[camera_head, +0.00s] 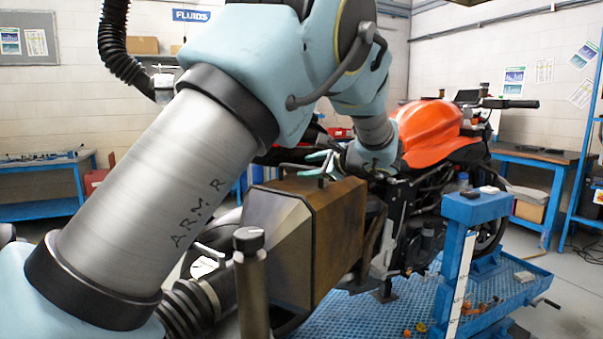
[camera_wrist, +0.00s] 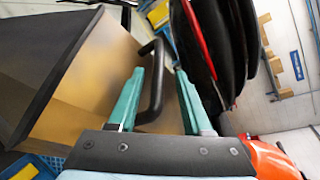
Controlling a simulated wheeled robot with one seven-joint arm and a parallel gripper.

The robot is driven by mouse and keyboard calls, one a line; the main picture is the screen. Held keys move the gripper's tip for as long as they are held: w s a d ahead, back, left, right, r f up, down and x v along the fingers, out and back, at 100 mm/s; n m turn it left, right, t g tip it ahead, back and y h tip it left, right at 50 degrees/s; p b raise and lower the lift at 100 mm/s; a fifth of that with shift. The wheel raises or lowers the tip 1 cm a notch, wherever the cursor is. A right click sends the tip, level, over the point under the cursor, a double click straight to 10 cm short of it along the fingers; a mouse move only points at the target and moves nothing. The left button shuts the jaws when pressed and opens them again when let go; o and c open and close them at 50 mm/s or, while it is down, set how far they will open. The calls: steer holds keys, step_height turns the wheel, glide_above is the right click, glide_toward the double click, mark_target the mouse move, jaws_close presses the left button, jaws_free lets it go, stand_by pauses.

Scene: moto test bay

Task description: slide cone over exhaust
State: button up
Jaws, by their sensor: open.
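A boxy, tapered brown hood (camera_head: 335,235), which I take to be the cone, stands in the middle of the head view at the motorcycle's rear end. Its sloped grey face points toward me. A black bar handle (camera_wrist: 157,75) rises from its top in the wrist view. My gripper (camera_head: 318,163) is at the top of the hood, with teal fingers. In the wrist view my gripper (camera_wrist: 160,75) is open, and the handle shows between its two fingers. Whether the fingers touch it I cannot tell. The exhaust cannot be made out, as the hood covers that part of the motorcycle.
The orange motorcycle (camera_head: 430,130) stands on a blue lift platform (camera_head: 400,312). A blue post (camera_head: 478,215) with small items on top stands at right. A dark upright cylinder (camera_head: 252,285) stands in front of the hood. Blue benches line the walls.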

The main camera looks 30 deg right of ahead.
mark_target(327, 193)
steer(key=b+v, duration=0.1)
steer(key=v, duration=0.5)
steer(key=shift+s+r+b, duration=0.1)
steer(key=shift+s+b, duration=0.2)
steer(key=shift+s, duration=0.05)
